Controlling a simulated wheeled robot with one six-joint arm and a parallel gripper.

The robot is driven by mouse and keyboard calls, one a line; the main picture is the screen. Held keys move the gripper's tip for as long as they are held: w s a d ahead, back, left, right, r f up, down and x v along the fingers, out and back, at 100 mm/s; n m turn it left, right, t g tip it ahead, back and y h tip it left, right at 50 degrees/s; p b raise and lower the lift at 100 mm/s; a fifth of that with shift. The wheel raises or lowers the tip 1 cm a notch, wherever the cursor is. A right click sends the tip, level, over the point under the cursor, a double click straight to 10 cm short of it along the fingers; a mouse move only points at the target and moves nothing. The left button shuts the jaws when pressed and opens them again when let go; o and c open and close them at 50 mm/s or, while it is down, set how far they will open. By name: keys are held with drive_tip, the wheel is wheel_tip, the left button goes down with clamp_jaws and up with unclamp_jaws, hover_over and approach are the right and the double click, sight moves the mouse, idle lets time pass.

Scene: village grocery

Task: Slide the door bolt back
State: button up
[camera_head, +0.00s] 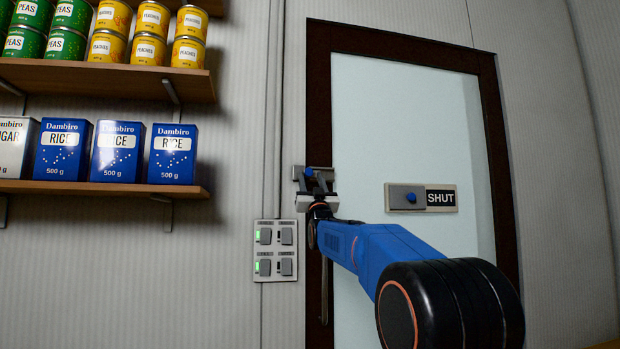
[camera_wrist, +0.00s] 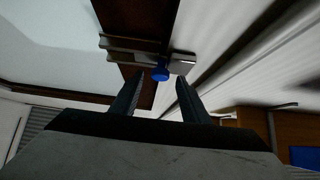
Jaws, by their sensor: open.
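The door bolt (camera_head: 300,173) is a grey metal bar with a blue knob (camera_head: 309,172), mounted at the left edge of the brown-framed door (camera_head: 410,130). In the wrist view the bolt (camera_wrist: 130,46) runs across the brown frame, and its blue knob (camera_wrist: 160,73) shows ahead of the fingertips. My gripper (camera_head: 316,182) is at the bolt in the head view and hides part of it. In the wrist view my gripper (camera_wrist: 157,82) is open, with the knob between or just beyond its fingertips; I cannot tell whether they touch.
A plate marked SHUT (camera_head: 440,198) with a grey slider (camera_head: 403,197) is on the door pane. A switch panel (camera_head: 275,250) is on the wall below left of the bolt. Shelves (camera_head: 110,187) with blue rice boxes (camera_head: 117,150) and several cans (camera_head: 150,20) stand at the left.

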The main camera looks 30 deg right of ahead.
drive_tip(key=shift+x, duration=0.85)
clamp_jaws()
drive_tip(key=shift+s+d, duration=0.2)
drive_tip(key=shift+d, duration=0.5)
drive_tip(key=shift+s+d, duration=0.2)
drive_tip(key=shift+d, duration=0.45)
drive_tip(key=shift+s+d, duration=0.2)
drive_tip(key=shift+d, duration=0.5)
unclamp_jaws()
drive_tip(key=shift+d, duration=0.15)
drive_tip(key=shift+s, duration=0.1)
